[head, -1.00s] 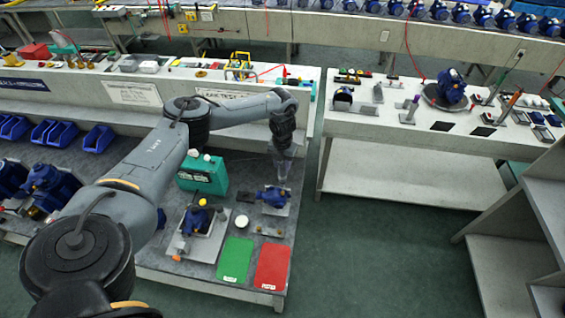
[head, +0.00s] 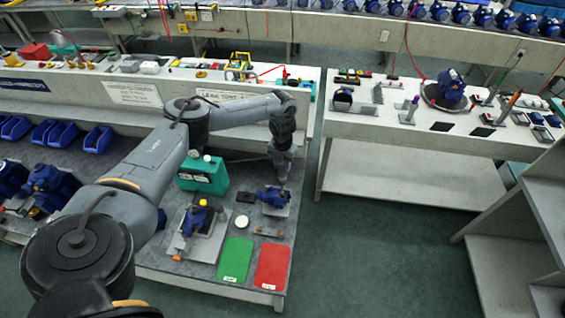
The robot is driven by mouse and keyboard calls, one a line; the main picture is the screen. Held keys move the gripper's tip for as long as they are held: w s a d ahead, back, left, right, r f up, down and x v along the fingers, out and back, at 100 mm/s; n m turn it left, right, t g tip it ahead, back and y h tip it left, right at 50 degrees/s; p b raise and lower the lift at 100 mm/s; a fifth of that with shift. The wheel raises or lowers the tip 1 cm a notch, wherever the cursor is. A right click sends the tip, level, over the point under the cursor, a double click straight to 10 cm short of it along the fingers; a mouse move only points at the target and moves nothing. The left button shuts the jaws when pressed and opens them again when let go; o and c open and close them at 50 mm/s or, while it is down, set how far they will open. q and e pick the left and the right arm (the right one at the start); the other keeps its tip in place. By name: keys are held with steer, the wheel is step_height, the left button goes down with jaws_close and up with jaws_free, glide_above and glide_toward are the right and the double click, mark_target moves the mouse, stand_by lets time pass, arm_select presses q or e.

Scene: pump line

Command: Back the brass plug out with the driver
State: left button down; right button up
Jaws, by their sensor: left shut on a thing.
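My left gripper (head: 282,176) hangs pointing down over the far right of the low bench, just behind and above a small blue pump (head: 273,197) on a pale plate. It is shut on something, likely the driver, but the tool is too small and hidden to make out. The brass plug cannot be made out on the pump. A second blue pump (head: 197,218) with a yellow top sits on a grey board to the left. My right gripper is not in view.
A teal case (head: 204,175) stands left of the gripper. A green mat (head: 235,262) and a red mat (head: 272,266) lie at the bench's front. A white round dish (head: 242,222) lies behind them. A cluttered side table (head: 415,185) stands to the right across open floor.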

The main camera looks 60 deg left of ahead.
arm_select(q)
steer(key=shift+s+d+f+p, duration=0.15)
steer(key=shift+s+d+p, duration=0.65)
steer(key=shift+p, duration=0.75)
stand_by(4.5)
stand_by(0.5)
step_height(320, 180, up, 7)
steer(key=p, duration=0.6)
steer(key=shift+w, duration=0.1)
stand_by(0.4)
